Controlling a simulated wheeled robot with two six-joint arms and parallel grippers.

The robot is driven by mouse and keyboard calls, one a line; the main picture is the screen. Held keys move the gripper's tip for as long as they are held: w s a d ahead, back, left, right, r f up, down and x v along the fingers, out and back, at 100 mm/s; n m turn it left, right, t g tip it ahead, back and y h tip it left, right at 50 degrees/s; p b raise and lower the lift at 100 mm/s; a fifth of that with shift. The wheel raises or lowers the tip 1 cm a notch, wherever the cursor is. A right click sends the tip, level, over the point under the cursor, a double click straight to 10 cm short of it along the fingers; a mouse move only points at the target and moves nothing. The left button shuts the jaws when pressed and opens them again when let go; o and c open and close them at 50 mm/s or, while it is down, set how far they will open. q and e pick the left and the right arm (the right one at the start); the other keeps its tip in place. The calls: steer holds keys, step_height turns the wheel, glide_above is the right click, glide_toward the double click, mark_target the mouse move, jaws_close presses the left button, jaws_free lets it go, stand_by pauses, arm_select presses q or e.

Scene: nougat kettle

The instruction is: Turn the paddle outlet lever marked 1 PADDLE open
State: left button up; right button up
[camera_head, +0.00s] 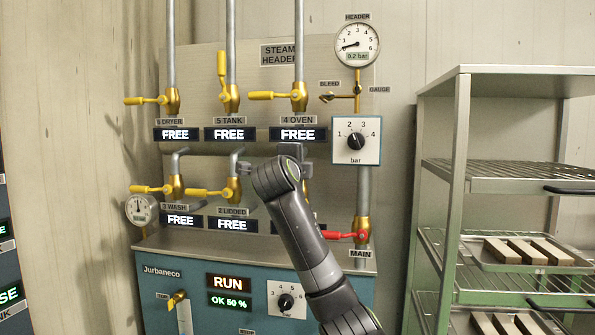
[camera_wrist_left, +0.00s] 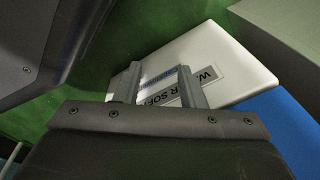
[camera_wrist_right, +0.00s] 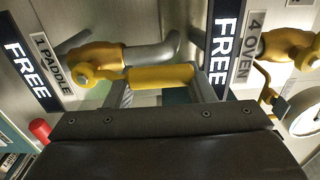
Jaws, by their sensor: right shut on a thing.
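The yellow 1 PADDLE lever (camera_wrist_right: 160,77) shows in the right wrist view, extending from its brass valve (camera_wrist_right: 95,62) towards the 4 OVEN plate, which is upward on the panel. My right gripper (camera_wrist_right: 163,92) is shut on this lever. In the head view my right gripper (camera_head: 284,160) is in front of the panel, and my arm hides the 1 PADDLE valve, its label and most of its display. The 1 PADDLE label (camera_wrist_right: 51,62) and a FREE display (camera_wrist_right: 27,73) are readable in the right wrist view. My left gripper (camera_wrist_left: 158,88) is open and empty, outside the head view.
Neighbouring levers 4 OVEN (camera_head: 275,96) and 2 LIDDED (camera_head: 212,193) point left; 5 TANK (camera_head: 221,68) stands upright. The red MAIN lever (camera_head: 340,235) is close to my right arm. A metal rack (camera_head: 458,150) stands at right. A white labelled box (camera_wrist_left: 235,65) is beyond my left gripper.

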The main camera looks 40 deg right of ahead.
steer(key=shift+f, duration=0.1)
stand_by(0.4)
steer(key=o, duration=1.4)
steer(key=shift+s, duration=0.1)
